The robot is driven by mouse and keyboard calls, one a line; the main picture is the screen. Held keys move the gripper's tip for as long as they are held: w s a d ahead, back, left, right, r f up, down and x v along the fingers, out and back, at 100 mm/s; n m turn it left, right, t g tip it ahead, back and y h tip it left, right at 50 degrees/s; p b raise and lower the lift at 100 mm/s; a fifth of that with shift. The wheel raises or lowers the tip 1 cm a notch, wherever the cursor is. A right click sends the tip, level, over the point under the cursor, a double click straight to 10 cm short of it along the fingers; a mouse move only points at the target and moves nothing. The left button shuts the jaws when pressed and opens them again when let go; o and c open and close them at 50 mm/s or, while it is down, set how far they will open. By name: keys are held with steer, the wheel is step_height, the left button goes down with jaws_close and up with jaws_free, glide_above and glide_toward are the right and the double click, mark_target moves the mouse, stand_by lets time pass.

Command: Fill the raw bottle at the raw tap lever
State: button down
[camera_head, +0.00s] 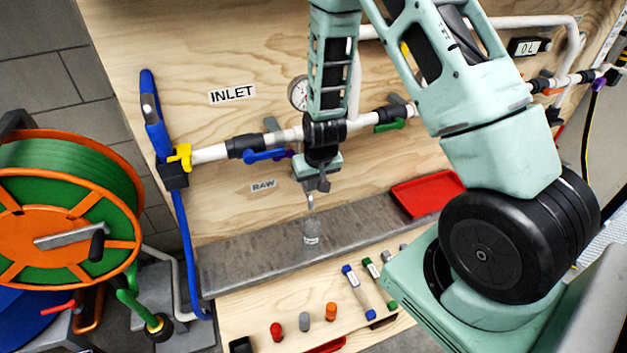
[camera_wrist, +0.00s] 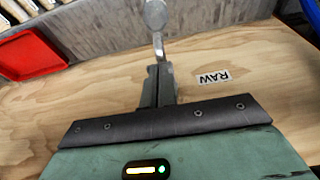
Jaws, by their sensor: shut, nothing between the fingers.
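A small clear bottle (camera_head: 311,238) stands upright on the grey metal ledge, under a thin silver spout (camera_head: 310,203). My gripper (camera_head: 322,185) is shut and empty just above the spout, close to the plywood panel. In the wrist view its closed fingers (camera_wrist: 158,85) point at the curved silver spout (camera_wrist: 158,45), whose far end meets a round pale shape (camera_wrist: 155,13), perhaps the bottle from above. The RAW label (camera_head: 263,186) is on the panel left of my gripper and also shows in the wrist view (camera_wrist: 213,76). My gripper hides the tap lever, and contact cannot be told.
A white pipe with a blue lever (camera_head: 265,155) and a green lever (camera_head: 390,126) runs across the panel. A red tray (camera_head: 428,193) lies on the ledge (camera_head: 255,255) at right. Markers and small caps lie in front. A hose reel (camera_head: 65,215) stands at left.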

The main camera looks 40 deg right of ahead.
steer(key=shift+f, duration=0.1)
steer(key=f+b, duration=0.2)
steer(key=b, duration=0.1)
steer(key=shift+s+a+f, duration=0.1)
steer(key=shift+s+f, duration=0.15)
steer(key=shift+s, duration=0.15)
stand_by(4.0)
steer(key=shift+r+p, duration=0.5)
steer(key=shift+r, duration=0.4)
steer(key=p+v, duration=0.1)
steer(key=v, duration=1.2)
steer(key=shift+r, duration=0.4)
